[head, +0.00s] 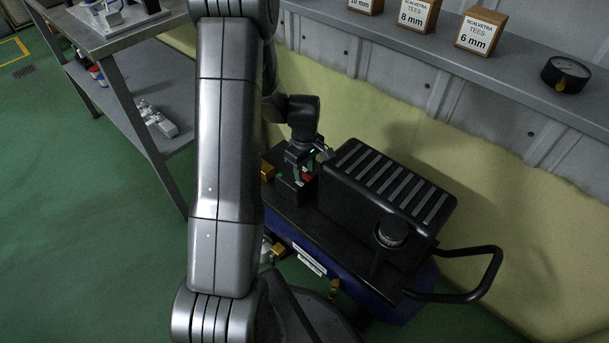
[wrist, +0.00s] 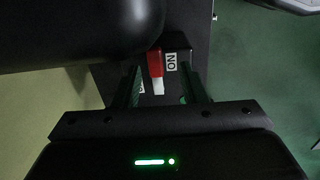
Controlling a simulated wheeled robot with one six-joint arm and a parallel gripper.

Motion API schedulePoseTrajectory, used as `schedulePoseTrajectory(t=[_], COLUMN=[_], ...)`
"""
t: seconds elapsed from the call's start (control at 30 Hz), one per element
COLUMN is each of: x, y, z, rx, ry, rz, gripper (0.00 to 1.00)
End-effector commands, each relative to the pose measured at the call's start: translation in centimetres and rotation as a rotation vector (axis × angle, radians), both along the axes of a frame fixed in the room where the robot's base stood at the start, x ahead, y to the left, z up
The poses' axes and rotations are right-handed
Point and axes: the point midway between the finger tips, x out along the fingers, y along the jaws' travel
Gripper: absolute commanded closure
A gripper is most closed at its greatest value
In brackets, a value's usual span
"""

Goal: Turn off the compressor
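The compressor (head: 385,195) stands on the floor by the wall, with a black ribbed cover and a blue tank. Its black switch box is at the left end, partly hidden behind my gripper (head: 303,168). In the wrist view a red switch (wrist: 155,62) sits on the black box (wrist: 178,46). A pale piece (wrist: 157,87) lies just below the red part, and an "ON" label (wrist: 171,62) is beside it. My gripper (wrist: 160,82) is open. Its two fingers are on either side of the switch, with gaps showing; I cannot tell their exact depth.
A black handle (head: 480,280) sticks out at the compressor's right end. A grey shelf (head: 480,75) on the wall above holds labelled boxes (head: 480,31) and a gauge (head: 566,74). A metal workbench (head: 135,35) stands at left. Green floor (head: 90,240) is clear there.

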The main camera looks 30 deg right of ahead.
Motion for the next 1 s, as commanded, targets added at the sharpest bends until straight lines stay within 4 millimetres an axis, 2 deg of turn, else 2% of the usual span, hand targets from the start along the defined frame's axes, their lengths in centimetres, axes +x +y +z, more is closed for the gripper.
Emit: schedulePoseTrajectory(t=[0.03,0.13,0.47,0.5,0.7,1.0], x=[0.0,0.0,0.0,0.0,0.0,0.0], y=[0.0,0.0,0.0,0.0,0.0,0.1], z=[-0.8,-1.5,-1.8,-1.8,-1.8,-1.8], rx=[0.001,0.001,-0.001,0.000,0.000,0.000], ry=[0.001,0.001,0.000,0.000,0.000,0.000], rz=[0.000,0.000,0.000,0.000,0.000,-0.023], gripper=[0.62,0.62,0.62,0.64,1.00,1.00])
